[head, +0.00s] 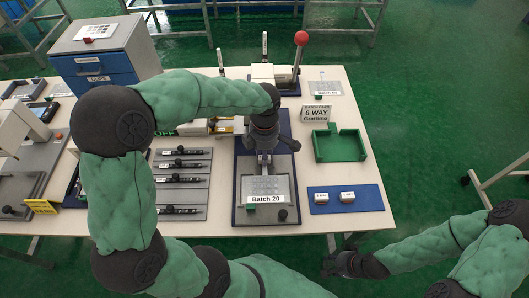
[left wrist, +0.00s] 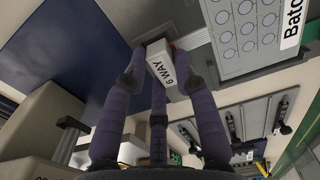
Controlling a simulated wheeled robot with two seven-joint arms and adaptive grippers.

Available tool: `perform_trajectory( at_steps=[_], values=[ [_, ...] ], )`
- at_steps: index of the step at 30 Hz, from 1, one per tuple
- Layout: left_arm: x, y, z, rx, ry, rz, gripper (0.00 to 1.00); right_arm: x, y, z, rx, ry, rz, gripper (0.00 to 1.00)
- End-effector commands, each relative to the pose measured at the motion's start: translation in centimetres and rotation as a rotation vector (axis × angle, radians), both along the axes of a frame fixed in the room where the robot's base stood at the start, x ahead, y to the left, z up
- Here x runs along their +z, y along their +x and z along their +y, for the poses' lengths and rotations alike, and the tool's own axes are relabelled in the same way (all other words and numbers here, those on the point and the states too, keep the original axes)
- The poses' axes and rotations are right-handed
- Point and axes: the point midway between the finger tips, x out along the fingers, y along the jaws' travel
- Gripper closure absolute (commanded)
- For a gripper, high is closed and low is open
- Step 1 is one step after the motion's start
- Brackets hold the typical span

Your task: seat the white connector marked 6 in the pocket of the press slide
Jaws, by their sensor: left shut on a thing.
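My left gripper (head: 264,150) is over the press, at the far edge of the film plate. In the left wrist view its fingers (left wrist: 160,70) are shut on a white connector (left wrist: 165,66) marked "6 WAY". The connector's far end is close to the edge of the grey press slide (left wrist: 190,35); I cannot tell whether it is in the pocket, which is hidden. The slide carries a keypad film (head: 264,186) labelled "Batch 20". My right gripper (head: 342,264) is off the table's front edge, too small to tell open or shut.
A blue mat (head: 370,197) with two white connectors (head: 347,197) lies right of the press. A grey rack (head: 180,196) of dark parts lies left. A red-knobbed lever (head: 301,39) rises behind.

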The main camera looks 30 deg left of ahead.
Motion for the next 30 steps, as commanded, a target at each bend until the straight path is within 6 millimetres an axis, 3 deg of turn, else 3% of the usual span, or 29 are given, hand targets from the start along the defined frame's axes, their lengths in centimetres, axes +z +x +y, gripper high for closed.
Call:
perform_trajectory(
  at_steps=[6, 7, 9, 10, 22, 30],
  values=[
    [-0.5, 0.0, 0.0, 0.0, 0.0, 0.0, 0.87, -0.4, 0.0, 0.0, 0.0, 0.0, 0.0, 0.6],
    [-0.5, 0.0, 0.0, 0.0, 0.0, 0.0, 0.66, -0.4, 0.0, 0.0, 0.0, 0.0, 0.0, 0.6],
    [-0.5, 0.0, 0.0, 0.0, 0.0, 0.0, 0.46, -0.3, 0.0, 0.0, 0.0, 0.0, 0.0, 0.6],
    [-0.5, 0.0, 0.0, 0.0, 0.0, 0.0, 0.44, -0.3, 0.0, 0.0, 0.0, 0.0, 0.0, 0.6],
    [0.1, 0.1, 0.0, 0.0, 0.0, -0.002, 0.44, -0.3, 0.0, 0.0, 0.0, 0.0, 0.0, 0.6],
    [4.4, 0.2, 0.0, 0.001, 0.001, -0.007, 0.44, -0.3, 0.0, 0.0, 0.0, 0.0, 0.0, 0.6]
  ],
)
